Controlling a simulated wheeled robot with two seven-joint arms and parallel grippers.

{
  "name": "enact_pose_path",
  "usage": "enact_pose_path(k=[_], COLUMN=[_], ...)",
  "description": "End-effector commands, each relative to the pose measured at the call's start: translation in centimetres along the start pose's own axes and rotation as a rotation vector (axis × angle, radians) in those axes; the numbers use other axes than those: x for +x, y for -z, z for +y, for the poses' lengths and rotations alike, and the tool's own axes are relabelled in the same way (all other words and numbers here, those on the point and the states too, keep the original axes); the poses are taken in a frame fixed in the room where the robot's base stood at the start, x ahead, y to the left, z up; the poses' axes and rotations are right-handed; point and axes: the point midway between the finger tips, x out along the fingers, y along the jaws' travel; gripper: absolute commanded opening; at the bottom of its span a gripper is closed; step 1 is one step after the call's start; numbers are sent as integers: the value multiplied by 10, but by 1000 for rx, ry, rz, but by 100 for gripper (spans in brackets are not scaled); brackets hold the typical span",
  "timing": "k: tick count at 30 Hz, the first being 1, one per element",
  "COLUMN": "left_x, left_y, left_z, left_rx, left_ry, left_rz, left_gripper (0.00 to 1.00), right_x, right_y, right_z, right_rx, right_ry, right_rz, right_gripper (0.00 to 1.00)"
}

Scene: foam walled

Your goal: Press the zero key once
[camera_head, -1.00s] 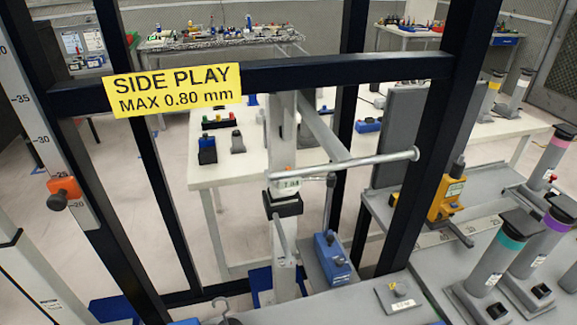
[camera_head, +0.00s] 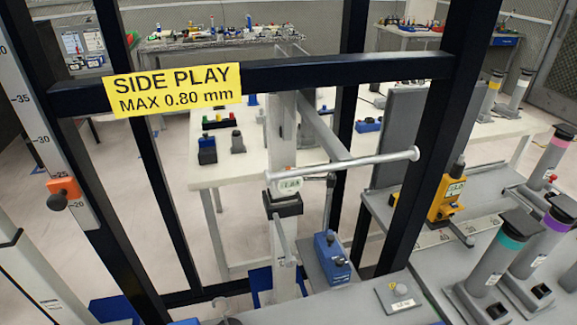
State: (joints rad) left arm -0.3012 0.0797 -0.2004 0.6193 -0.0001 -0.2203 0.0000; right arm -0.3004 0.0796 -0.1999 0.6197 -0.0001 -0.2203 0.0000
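A small gauge with a digital display (camera_head: 289,185) sits on a pale upright column (camera_head: 284,240), above a dark block (camera_head: 283,204). Its reading is too small to make out for certain, and I cannot make out a zero key on it. A grey box (camera_head: 388,300) with a small round knob (camera_head: 401,289) and a label stands at the front, right of the column. Neither of my grippers shows in the head view.
A dark frame bears a yellow SIDE PLAY sign (camera_head: 174,91). A grey bar (camera_head: 345,164) crosses in front of the column. A blue block (camera_head: 332,256) stands beside it. Grey cylinders (camera_head: 497,255) and a yellow device (camera_head: 447,200) are at right. A white table (camera_head: 225,172) is behind.

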Motion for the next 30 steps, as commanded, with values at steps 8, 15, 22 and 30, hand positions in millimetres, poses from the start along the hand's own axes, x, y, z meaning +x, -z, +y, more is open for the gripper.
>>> enact_pose_path(k=[8,15,22,30], left_x=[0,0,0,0], left_y=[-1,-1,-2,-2], left_z=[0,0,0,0], left_rx=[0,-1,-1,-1], left_ry=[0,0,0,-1], left_rz=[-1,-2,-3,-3], left_gripper=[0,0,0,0], right_x=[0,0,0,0], right_y=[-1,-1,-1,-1], right_z=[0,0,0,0], right_rx=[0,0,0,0], right_ry=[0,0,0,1], right_rz=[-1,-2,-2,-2], right_gripper=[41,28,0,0])
